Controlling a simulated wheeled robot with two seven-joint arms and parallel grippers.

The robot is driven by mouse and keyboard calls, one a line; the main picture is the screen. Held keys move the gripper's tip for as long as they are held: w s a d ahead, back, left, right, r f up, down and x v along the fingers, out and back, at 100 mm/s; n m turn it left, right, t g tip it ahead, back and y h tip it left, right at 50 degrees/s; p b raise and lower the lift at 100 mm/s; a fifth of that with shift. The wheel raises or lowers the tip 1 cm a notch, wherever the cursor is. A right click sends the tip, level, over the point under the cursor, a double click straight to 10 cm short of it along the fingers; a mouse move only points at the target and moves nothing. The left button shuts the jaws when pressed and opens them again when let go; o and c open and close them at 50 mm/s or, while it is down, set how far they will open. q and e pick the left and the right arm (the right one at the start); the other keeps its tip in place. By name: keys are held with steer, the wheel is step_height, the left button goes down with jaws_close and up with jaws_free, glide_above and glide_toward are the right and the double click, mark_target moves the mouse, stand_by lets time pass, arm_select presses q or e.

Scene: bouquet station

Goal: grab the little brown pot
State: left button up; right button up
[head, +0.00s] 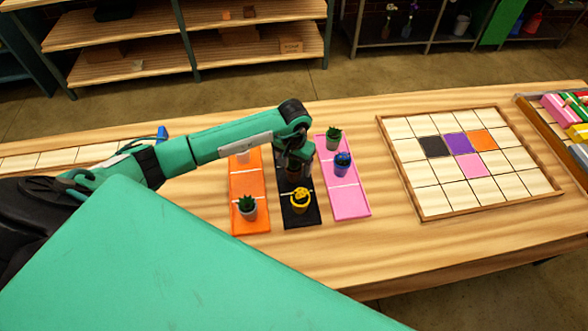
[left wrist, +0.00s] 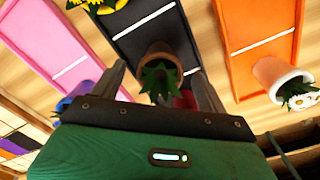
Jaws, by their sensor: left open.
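The little brown pot (left wrist: 160,57) holds a spiky green plant and stands on the black tray (left wrist: 128,20) in the left wrist view. My left gripper (left wrist: 160,76) is open, with one finger to each side of the pot's plant in that view. I cannot tell whether the fingers touch the pot. In the head view my left gripper (head: 294,160) points down over the far half of the black tray (head: 299,219) and mostly hides the brown pot. My right gripper is not in view.
A yellow pot (head: 300,201) stands nearer on the black tray. The orange tray (head: 250,187) holds a grey pot (head: 248,210) and a pale pot (head: 243,156). The pink tray (head: 350,203) holds a blue pot (head: 343,164) and another plant (head: 334,138). A tiled board (head: 430,177) lies right.

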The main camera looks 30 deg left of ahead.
arm_select(q)
steer(key=c, duration=1.3)
steer(key=shift+r, duration=0.1)
